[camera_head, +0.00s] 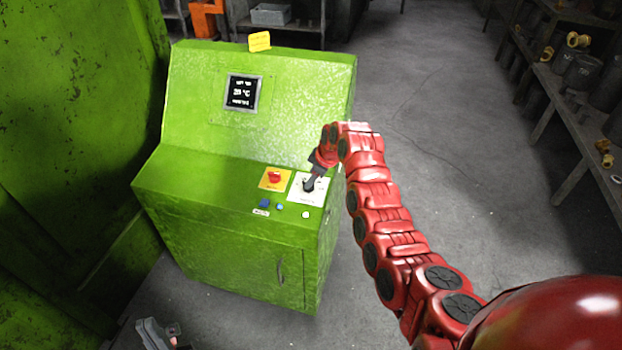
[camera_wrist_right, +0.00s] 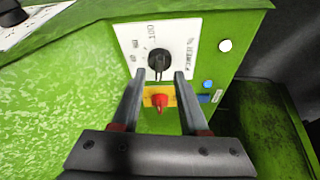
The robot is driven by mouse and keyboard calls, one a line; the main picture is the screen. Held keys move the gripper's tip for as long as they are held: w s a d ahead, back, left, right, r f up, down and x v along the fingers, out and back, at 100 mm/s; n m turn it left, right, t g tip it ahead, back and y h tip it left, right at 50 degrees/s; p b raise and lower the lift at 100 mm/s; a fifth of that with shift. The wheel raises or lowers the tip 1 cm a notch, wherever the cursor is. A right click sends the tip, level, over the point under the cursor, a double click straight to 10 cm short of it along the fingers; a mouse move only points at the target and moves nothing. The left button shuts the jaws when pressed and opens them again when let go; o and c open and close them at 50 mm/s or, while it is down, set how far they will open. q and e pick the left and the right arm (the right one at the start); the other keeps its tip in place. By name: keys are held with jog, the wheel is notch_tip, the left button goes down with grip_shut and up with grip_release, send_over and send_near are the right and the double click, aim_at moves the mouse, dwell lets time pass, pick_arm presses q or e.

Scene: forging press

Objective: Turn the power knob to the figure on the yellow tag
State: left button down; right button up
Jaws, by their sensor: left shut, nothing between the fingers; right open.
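The power knob (camera_wrist_right: 159,60) is a black knob on a white plate (camera_wrist_right: 128,36) with markings, of which "100" is readable in the right wrist view. My right gripper (camera_wrist_right: 158,76) is open, its fingertips on either side of the knob's lower part; I cannot tell if they touch it. My left gripper (camera_head: 172,336) is shut and empty at the bottom left.
A red knob on a yellow plate (camera_head: 275,178) sits beside the white plate, with small buttons (camera_head: 280,206) in front. A large green machine wall (camera_head: 70,130) stands left. Floor is clear behind right.

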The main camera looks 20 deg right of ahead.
jog(key=shift+x, duration=1.15)
grip_shut()
